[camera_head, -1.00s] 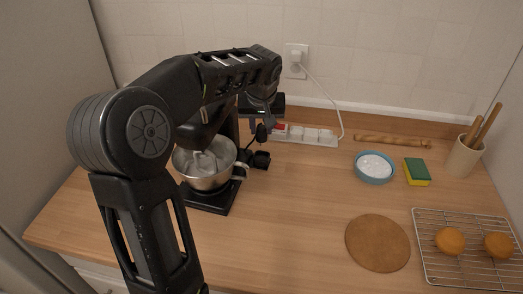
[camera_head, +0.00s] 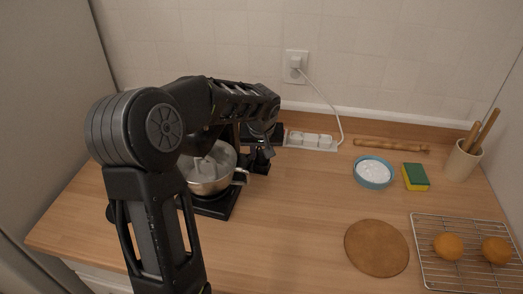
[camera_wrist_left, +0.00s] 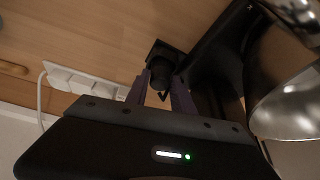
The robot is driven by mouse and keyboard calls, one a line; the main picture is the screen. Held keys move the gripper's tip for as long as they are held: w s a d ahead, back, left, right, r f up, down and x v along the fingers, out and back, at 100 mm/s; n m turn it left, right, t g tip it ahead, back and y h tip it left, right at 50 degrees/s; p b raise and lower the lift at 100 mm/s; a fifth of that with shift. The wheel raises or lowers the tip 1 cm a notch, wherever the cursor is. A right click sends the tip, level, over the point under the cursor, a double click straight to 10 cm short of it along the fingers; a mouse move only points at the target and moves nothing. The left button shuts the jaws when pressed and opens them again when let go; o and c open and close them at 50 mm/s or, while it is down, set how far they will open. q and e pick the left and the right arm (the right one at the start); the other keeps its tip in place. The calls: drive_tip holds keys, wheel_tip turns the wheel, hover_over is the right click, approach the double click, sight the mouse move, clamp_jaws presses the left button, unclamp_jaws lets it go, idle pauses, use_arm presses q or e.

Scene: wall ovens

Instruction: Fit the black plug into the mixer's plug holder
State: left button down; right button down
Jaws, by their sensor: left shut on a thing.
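The black mixer stands at the left of the counter, partly hidden by my left arm; its base (camera_head: 215,207) and steel bowl (camera_head: 207,177) show. The bowl's edge also shows in the left wrist view (camera_wrist_left: 290,105). The small black plug holder (camera_head: 261,166) is beside the mixer; it also shows in the left wrist view (camera_wrist_left: 158,49). My left gripper (camera_head: 258,149) is right above the holder. In the left wrist view its fingers (camera_wrist_left: 160,82) are shut on the black plug (camera_wrist_left: 161,70), at the holder's opening. I cannot tell how deep the plug sits. My right gripper is out of view.
A white power strip (camera_head: 311,141) lies behind, by the wall. A blue bowl of white powder (camera_head: 373,173), a sponge (camera_head: 416,177), a round brown mat (camera_head: 376,248) and a cooling rack (camera_head: 470,276) are to the right. The counter's middle is clear.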

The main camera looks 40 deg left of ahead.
use_arm(q)
drive_tip(key=c, duration=1.5)
unclamp_jaws()
drive_tip(key=shift+f, duration=0.15)
drive_tip(key=shift+c, duration=0.2)
drive_tip(key=o, duration=0.5)
drive_tip(key=shift+c, duration=0.2)
drive_tip(key=shift+r, duration=0.2)
drive_tip(key=shift+r, duration=0.15)
drive_tip(key=b+v, duration=0.1)
drive_tip(key=v, duration=1)
drive_tip(key=shift+s+r+b, duration=0.2)
drive_tip(key=shift+r+b, duration=0.1)
drive_tip(key=shift+d, duration=0.15)
